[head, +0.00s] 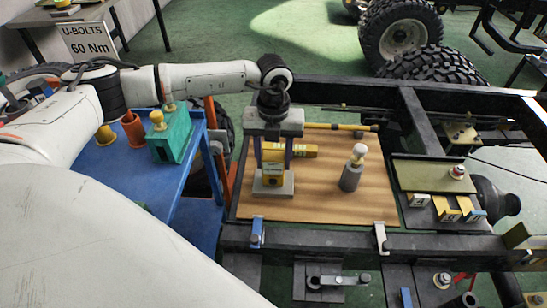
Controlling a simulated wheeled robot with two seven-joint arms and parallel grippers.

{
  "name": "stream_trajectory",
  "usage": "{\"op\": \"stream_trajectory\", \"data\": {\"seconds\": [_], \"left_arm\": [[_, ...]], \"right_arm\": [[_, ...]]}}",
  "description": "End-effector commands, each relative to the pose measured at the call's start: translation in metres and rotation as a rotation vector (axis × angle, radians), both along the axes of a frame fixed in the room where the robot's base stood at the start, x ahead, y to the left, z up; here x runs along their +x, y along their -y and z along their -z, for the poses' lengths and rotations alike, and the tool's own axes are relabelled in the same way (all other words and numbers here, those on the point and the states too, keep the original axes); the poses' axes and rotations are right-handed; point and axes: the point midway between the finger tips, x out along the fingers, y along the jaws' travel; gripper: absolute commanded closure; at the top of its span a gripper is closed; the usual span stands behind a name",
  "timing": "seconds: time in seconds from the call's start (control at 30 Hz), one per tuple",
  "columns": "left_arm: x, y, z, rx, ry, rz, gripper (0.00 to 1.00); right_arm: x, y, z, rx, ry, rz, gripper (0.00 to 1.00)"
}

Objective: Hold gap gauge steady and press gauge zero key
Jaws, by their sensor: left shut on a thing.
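The gap gauge (272,179), yellow with a dark patch on its face, stands upright on a light grey base on the wooden board (330,205). My left gripper (273,163) reaches down from above and is shut on the gauge, with one finger on each side. The zero key is too small to make out. My right gripper is not in view.
A grey cylinder with a cream knob (352,168) stands right of the gauge. A yellow block (303,151) and a yellow-handled tool (335,127) lie behind. Black chassis rails (330,238) surround the board. A blue table (115,168) with a green block (172,138) is left.

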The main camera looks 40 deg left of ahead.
Motion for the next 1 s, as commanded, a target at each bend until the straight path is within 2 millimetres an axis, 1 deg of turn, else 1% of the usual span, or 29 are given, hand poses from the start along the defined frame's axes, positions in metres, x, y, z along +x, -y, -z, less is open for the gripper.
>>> {"op": "stream_trajectory", "data": {"seconds": [0.03, 0.1, 0.2, 1.0], "left_arm": [[0.0003, -0.0001, -0.0005, 0.000, 0.001, 0.000, 0.81], [0.0003, -0.0001, -0.0005, 0.000, 0.001, 0.000, 0.81], [0.0003, -0.0001, -0.0005, 0.000, 0.001, 0.000, 0.81], [0.0003, 0.0002, -0.0005, 0.000, 0.001, 0.000, 0.81]], "right_arm": [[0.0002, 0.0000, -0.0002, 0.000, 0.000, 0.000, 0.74], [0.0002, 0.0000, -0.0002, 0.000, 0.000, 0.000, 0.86], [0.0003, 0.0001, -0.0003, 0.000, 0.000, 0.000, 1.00], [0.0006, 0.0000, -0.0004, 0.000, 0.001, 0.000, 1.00]]}}
